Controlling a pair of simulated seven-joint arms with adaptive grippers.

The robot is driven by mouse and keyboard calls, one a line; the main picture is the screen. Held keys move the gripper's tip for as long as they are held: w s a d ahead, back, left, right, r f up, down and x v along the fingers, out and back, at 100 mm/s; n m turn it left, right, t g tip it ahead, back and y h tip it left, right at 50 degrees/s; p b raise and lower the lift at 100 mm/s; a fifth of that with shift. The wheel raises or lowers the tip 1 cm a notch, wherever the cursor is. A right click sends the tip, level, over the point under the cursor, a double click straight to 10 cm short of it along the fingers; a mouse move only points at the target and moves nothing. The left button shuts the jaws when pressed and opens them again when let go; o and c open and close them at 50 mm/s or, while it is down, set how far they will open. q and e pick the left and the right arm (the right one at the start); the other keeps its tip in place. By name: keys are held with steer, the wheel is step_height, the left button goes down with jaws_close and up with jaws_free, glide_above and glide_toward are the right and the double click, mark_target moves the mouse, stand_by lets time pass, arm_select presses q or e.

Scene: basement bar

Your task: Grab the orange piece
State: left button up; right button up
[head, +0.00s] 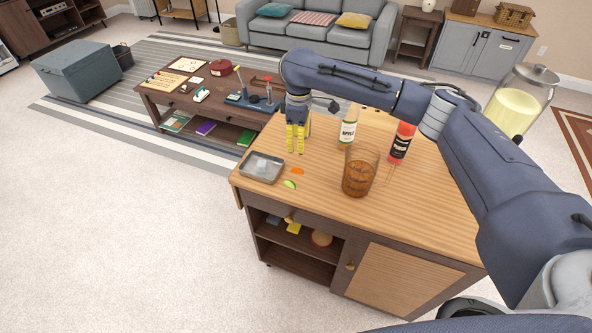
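The orange piece (297,171) is a small flat orange slice lying on the wooden top of the bar cabinet (425,205). It lies between the metal tray and the brown glass, just behind a green lime piece (290,184). My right gripper (296,152) points down above the cabinet top, slightly behind the orange piece and apart from it. Its yellow fingers show a gap between them, with nothing visible held. My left gripper is not in view.
A metal tray (248,173) with ice stands left of the orange piece. A patterned brown glass (360,172), an apple bottle (347,134) and a red punch bottle (401,145) stand to the right. A drink dispenser (515,108) is at the far right. The front of the top is clear.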

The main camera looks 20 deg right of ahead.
glide_above(297, 167)
step_height(297, 167, down, 6)
steer(key=shift+d+f, duration=0.15)
steer(key=shift+f, duration=0.1)
steer(key=shift+s+f, duration=0.15)
steer(key=shift+f, duration=1.2)
steer(key=shift+s+f, duration=0.1)
steer(key=shift+f, duration=1.2)
steer(key=shift+c, duration=0.4)
jaws_close()
